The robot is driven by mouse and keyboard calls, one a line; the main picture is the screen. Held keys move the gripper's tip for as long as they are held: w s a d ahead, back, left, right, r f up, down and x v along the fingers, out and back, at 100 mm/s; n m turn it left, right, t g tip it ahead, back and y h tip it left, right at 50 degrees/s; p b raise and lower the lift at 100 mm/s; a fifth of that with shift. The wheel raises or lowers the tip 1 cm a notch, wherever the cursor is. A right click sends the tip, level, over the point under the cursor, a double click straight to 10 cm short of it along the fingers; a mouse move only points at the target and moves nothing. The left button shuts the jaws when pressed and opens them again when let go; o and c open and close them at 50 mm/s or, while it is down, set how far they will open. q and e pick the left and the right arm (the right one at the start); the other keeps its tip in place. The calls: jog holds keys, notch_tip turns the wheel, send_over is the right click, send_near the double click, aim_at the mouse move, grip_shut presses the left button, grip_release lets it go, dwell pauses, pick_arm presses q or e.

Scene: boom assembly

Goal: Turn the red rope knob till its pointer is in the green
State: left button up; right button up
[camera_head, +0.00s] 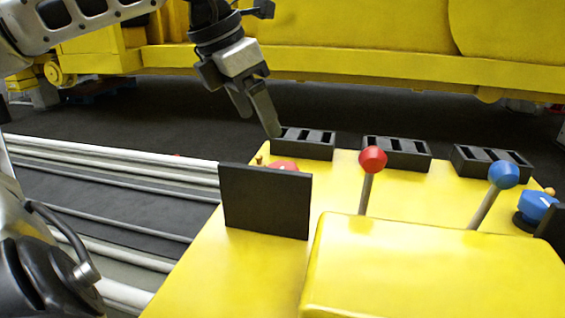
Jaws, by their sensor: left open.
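The red rope knob (284,165) sits on the yellow console, mostly hidden behind an upright black plate (262,202). Only its top edge shows, with a small light mark that may be its pointer. The green zone cannot be seen. My left gripper (259,122) comes in from the upper left and points down, open and empty. It is above and a little left of the knob in the picture, apart from it, with one fingertip close to a black slotted block (302,143). My right gripper is not in view.
On the yellow console (240,270) stand a red-balled lever (372,160) and a blue-balled lever (502,174). A blue knob (536,205) is at the right. Two more slotted blocks (396,153) line the back edge. Pale rails (110,160) lie left; a large yellow machine is behind.

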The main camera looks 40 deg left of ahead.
aim_at(282, 167)
pick_arm(q)
jog(key=x, duration=1.1)
jog(key=shift+w+f, duration=0.1)
jog(key=c, duration=1)
